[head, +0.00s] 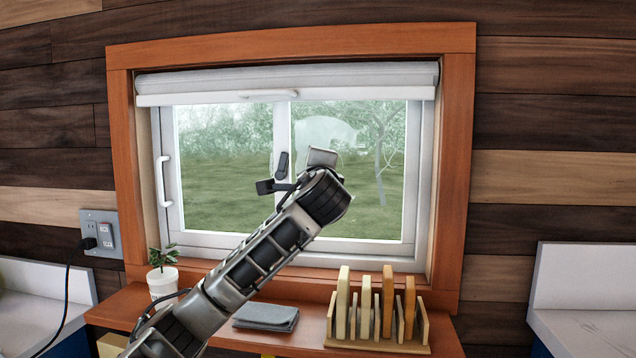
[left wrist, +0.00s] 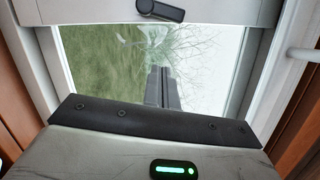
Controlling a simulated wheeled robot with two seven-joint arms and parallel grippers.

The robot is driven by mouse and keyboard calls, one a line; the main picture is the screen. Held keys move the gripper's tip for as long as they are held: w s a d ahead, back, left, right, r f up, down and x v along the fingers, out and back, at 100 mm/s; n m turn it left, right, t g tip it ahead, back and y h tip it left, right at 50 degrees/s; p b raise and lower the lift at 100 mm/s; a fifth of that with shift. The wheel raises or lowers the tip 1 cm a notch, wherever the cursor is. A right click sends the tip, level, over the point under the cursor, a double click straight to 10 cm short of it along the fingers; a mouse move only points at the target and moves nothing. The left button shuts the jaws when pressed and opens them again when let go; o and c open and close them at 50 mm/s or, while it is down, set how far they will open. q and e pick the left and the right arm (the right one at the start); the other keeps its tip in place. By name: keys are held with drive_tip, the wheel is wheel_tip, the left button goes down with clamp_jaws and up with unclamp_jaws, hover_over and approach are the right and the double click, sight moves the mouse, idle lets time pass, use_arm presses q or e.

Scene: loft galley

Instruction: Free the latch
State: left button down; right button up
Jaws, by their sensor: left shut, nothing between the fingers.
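The latch (head: 282,163) is a small black lever on the white middle stile of the window (head: 283,120). In the head view it stands roughly upright along the stile. In the left wrist view the latch (left wrist: 160,10) shows at the top edge, lying along the white sash. My left gripper (head: 265,187) is in front of the window, just below and left of the latch in the head view. In the left wrist view its two dark fingers (left wrist: 162,72) are together and empty, pointing toward the latch with a visible gap. My right gripper is not in view.
A white pull handle (head: 165,182) is on the window's left side, and a rolled blind (head: 330,76) hangs above. On the wooden shelf (head: 310,335) are a potted plant (head: 162,277), a folded grey cloth (head: 266,317) and a rack of boards (head: 375,343). An outlet (head: 101,234) is on the left wall.

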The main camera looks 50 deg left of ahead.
use_arm(q)
drive_tip(key=v, duration=0.7)
drive_tip(key=shift+s+b, duration=0.2)
drive_tip(key=shift+b, duration=0.2)
